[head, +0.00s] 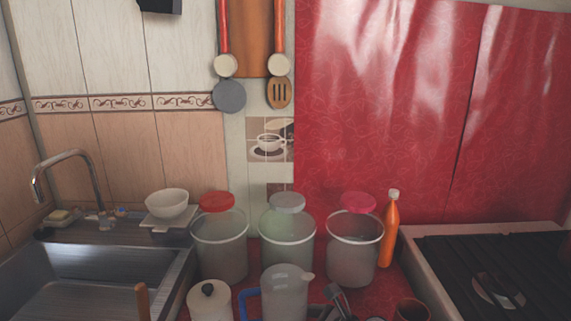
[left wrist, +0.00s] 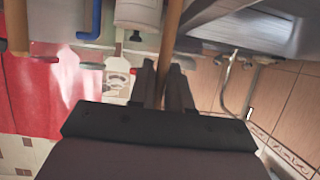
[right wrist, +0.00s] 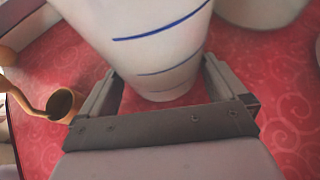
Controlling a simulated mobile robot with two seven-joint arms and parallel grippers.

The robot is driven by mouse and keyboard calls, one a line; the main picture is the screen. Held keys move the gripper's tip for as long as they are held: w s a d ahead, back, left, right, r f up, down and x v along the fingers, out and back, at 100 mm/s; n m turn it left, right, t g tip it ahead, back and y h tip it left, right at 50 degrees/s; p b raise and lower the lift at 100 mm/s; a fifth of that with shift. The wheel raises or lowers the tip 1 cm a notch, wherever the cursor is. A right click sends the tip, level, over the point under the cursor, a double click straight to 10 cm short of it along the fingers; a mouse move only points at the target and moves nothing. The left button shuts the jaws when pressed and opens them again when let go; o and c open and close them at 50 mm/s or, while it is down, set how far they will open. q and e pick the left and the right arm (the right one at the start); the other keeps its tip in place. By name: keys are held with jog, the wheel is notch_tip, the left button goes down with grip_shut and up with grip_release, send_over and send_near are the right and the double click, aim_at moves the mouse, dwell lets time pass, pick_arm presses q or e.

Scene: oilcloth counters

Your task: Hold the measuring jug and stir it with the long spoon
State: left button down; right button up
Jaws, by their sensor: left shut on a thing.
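The measuring jug (head: 285,293), pale with a blue handle on its left and a spout on its right, stands upright on the counter in the head view. My left gripper (left wrist: 163,68) is shut on the wooden handle of the long spoon (left wrist: 172,28). What looks like this handle's top shows at the lower left of the head view (head: 142,301); the spoon's far end is out of view. My right gripper (right wrist: 160,88) is open, its fingers on either side of a white vessel with blue lines, apparently the jug (right wrist: 160,60), with gaps visible.
A white canister with a black knob (head: 209,302) stands left of the jug. Several lidded tubs, including one with a red lid (head: 220,250), stand behind. The sink (head: 95,280) is left, the stove (head: 495,270) right.

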dwell(0.3)
pick_arm(q)
jog(key=w+d+r+t, duration=0.1)
jog(key=w+d+r, duration=0.1)
jog(key=w+r, duration=1.1)
notch_tip(320, 180, up, 6)
jog(key=m+g+h, duration=0.3)
jog(key=m+h, duration=0.6)
jog(key=h, duration=0.2)
send_over(284, 271)
jog(key=s, duration=0.5)
jog(key=shift+w+a+f, duration=0.1)
jog(key=shift+w+f, duration=0.05)
jog(key=shift+f, duration=8.9)
